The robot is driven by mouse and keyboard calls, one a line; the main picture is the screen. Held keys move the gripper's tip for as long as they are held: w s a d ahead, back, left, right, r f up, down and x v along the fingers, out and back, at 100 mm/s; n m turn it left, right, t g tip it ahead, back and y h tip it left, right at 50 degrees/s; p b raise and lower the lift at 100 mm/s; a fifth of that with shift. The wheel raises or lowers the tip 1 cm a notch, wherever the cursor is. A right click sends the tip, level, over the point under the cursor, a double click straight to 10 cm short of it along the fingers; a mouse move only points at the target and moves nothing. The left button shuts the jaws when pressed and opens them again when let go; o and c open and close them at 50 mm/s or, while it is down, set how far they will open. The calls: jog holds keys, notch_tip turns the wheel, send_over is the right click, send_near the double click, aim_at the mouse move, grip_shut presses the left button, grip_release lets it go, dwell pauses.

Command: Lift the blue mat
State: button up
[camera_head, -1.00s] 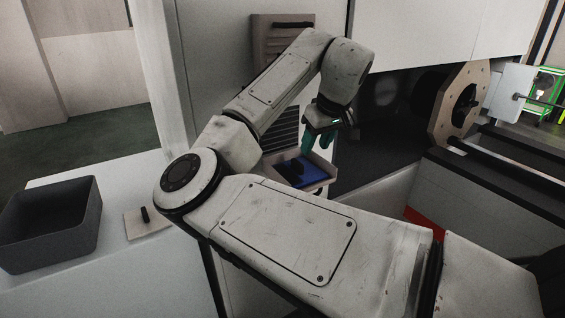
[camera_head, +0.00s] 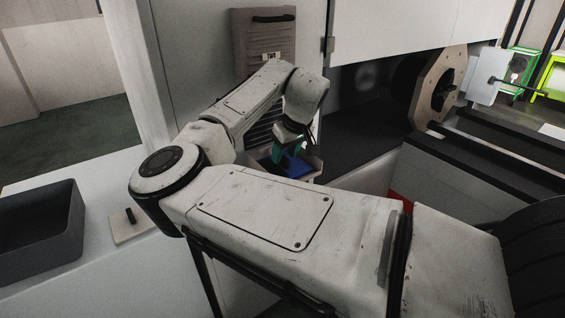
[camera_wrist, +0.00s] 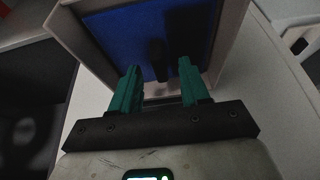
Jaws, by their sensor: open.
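The blue mat (camera_wrist: 130,30) lies inside a pale tray (camera_wrist: 236,30) in the wrist view. A dark upright handle (camera_wrist: 157,62) stands on it near the tray's near edge. In the head view the mat (camera_head: 294,168) is partly hidden behind my gripper and arm. My gripper (camera_wrist: 160,70) has teal fingers, spread apart. The handle shows between the fingertips in the wrist view, with a gap on each side. I cannot tell how far above the mat the fingertips are. In the head view my gripper (camera_head: 288,146) is low over the tray.
A dark grey bin (camera_head: 40,232) stands on the white counter at left, beside a small board with a black peg (camera_head: 129,216). A grey panel rises behind the tray. A wooden flange (camera_head: 440,88) and dark rails (camera_head: 490,150) lie to the right.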

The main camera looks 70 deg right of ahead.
jog(key=shift+x, duration=0.95)
grip_shut()
